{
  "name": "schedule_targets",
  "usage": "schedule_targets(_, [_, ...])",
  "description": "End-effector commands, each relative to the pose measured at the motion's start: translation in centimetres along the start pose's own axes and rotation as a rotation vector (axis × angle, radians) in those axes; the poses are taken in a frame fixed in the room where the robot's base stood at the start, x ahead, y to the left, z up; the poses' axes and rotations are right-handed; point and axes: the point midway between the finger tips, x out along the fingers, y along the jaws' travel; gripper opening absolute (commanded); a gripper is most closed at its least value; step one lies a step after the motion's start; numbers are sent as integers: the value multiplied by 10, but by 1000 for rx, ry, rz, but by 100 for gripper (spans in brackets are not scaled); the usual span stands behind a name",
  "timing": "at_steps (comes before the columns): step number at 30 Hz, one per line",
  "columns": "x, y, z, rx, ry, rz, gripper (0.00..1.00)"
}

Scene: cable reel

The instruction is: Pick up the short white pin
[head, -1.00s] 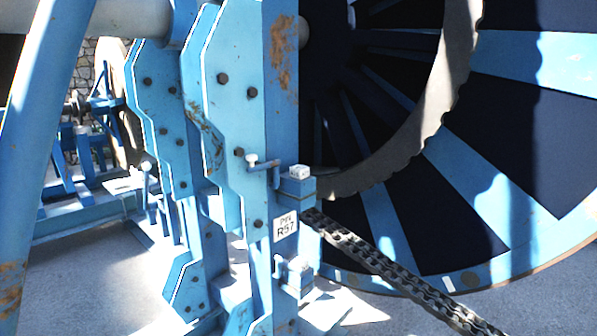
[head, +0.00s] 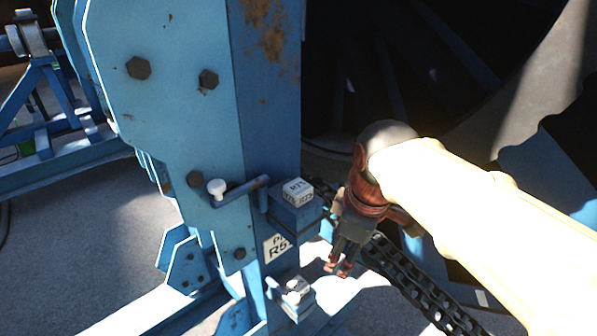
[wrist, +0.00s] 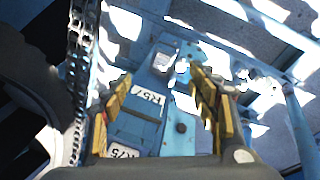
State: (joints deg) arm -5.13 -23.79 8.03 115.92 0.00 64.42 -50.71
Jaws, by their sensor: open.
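In the head view a short white-topped pin (head: 217,187) sticks up at the end of a blue arm on the blue upright plate. A second, smaller pale piece (head: 297,287) sits on the lower blue bracket; I cannot tell its exact shape. My gripper (head: 338,268) hangs right of the plate, pointing down, apart from both and empty. A small whitish knob (wrist: 182,67) shows farther off near the right finger.
A heavy chain (head: 420,290) runs down right behind my gripper. The big dark reel (head: 400,70) fills the back right. Open grey floor (head: 90,255) lies at left.

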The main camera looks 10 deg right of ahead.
Motion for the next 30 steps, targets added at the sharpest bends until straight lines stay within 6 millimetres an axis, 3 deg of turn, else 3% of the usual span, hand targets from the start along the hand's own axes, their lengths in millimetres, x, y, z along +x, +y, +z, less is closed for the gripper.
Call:
schedule_targets(1, [-21,13,-16,-87,-12,-21,59])
schedule_targets(6, [-53,42,-56,-401,-39,-89,59])
schedule_targets(15, [-88,82,-121,-908,-45,-214,59])
schedule_targets(21, [-91,94,-147,-1128,-31,-272,59])
schedule_targets(30, [-70,91,-148,-1184,-26,-288,59])
